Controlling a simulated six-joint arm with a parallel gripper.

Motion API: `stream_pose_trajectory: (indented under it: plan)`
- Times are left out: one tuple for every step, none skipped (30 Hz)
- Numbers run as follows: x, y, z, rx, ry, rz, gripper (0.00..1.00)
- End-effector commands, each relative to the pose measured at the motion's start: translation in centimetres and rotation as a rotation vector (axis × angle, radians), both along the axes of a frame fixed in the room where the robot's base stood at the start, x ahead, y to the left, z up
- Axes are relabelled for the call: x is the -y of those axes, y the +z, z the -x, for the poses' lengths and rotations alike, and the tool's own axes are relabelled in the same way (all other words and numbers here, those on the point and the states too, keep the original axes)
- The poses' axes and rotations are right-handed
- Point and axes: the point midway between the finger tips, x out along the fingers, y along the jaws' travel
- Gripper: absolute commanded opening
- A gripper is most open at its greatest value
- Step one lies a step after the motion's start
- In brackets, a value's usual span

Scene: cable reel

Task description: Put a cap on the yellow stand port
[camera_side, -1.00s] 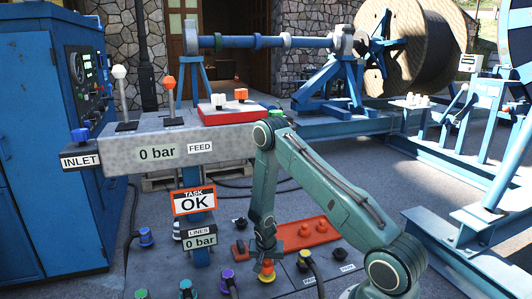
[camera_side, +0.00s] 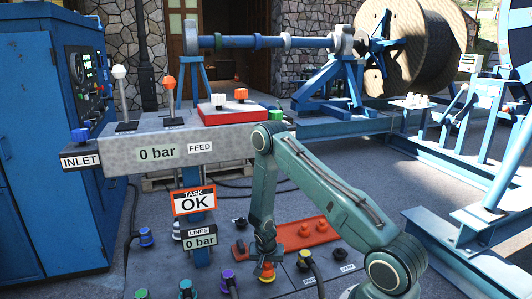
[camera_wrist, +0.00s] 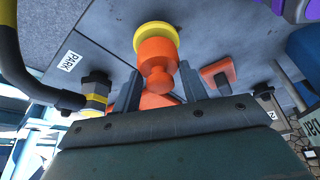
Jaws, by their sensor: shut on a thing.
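My gripper (camera_wrist: 160,90) is shut on an orange cap (camera_wrist: 157,58), its narrow knob between the two fingers. The wide end of the cap meets the yellow ring of the stand port (camera_wrist: 170,29); I cannot tell how fully it is seated. In the side view, my gripper (camera_side: 267,264) points down at the floor panel, with orange and yellow (camera_side: 267,278) just below the fingers. The fingers partly hide the cap there.
A black hose connector with a yellow band (camera_wrist: 95,97) stands close by, near the PARK labels. Another orange piece (camera_wrist: 217,74) is on the other side. Several coloured ports are at the front left.

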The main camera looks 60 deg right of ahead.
Motion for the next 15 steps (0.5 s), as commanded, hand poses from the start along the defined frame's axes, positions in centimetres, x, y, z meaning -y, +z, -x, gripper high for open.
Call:
stream_pose_trajectory:
  plan:
    - [0.01,0.02,-0.02,0.0,0.0,0.0,0.15]
    - [0.01,0.02,-0.02,0.0,0.0,0.0,0.15]
    - [0.01,0.01,-0.03,0.0,0.0,0.0,0.15]
    - [0.01,0.0,-0.03,0.0,0.0,0.0,0.15]
    - [0.01,-0.01,-0.02,0.0,0.0,0.0,0.15]
    - [0.01,-0.04,-0.02,0.0,0.0,0.0,0.15]
    - [0.01,-0.07,-0.02,0.0,0.0,0.0,0.15]
    - [0.01,-0.1,-0.03,0.0,0.0,0.0,0.15]
    - [0.01,-0.14,-0.02,0.0,0.0,0.0,0.15]
    - [0.01,-0.19,-0.02,0.0,0.0,0.0,0.15]
    - [0.01,-0.23,-0.03,0.0,0.0,0.0,0.15]
    - [0.01,-0.28,-0.03,0.0,0.0,0.0,0.15]
    - [0.02,-0.32,-0.03,0.0,0.0,0.0,0.15]
    - [0.01,-0.37,-0.03,0.0,0.0,0.0,0.15]
    - [0.02,-0.42,-0.04,0.0,0.0,0.0,0.15]
